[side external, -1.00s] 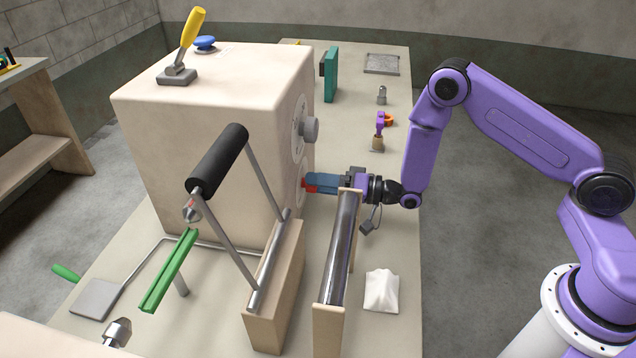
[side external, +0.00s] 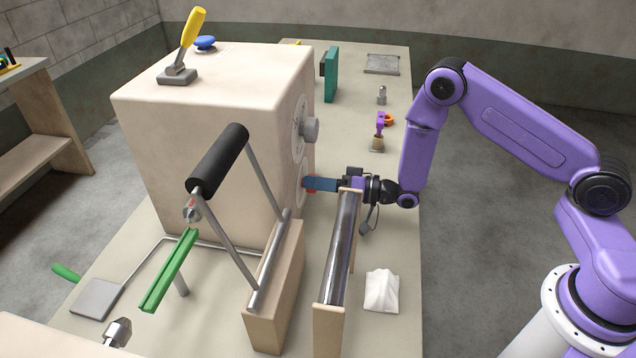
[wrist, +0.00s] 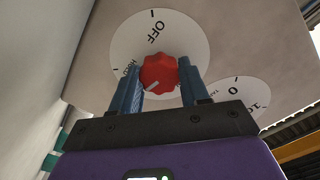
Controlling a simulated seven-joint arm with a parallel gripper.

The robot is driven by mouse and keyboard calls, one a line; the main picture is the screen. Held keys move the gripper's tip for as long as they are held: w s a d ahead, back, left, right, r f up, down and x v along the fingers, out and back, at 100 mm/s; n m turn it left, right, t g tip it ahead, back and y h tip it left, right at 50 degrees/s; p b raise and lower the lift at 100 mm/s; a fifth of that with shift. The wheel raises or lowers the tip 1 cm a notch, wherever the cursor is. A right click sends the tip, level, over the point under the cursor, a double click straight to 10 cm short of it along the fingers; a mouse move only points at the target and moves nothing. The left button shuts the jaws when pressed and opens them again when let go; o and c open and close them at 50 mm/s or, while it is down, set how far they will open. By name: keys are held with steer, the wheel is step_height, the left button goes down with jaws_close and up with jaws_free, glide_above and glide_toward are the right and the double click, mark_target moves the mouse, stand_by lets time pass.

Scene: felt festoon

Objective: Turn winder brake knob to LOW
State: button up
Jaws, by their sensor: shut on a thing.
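A red lobed knob (wrist: 158,70) sits on a round white dial plate (wrist: 182,28) in the wrist view. The plate reads OFF at the top, with another label at the left that is partly covered and hard to read. A white mark on the knob points to the lower left. My gripper (wrist: 161,82) has its two blue fingers shut on either side of the knob. In the side external view my gripper (side external: 306,184) reaches the right face of the large beige housing (side external: 200,130), and only a sliver of red shows. The plate's lower part is hidden by the fingers.
A grey knob (side external: 311,130) on its own dial is above my gripper on the same face. A metal roller (side external: 340,245) on a wooden stand is close in front of my wrist. A white crumpled cloth (side external: 382,290) lies nearby on the bench.

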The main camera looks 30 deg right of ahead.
steer(key=shift+n, duration=1.3)
steer(key=o, duration=1)
steer(key=shift+o, duration=0.2)
steer(key=shift+s+d, duration=0.1)
steer(key=v, duration=1.7)
steer(key=shift+s+d+r, duration=0.1)
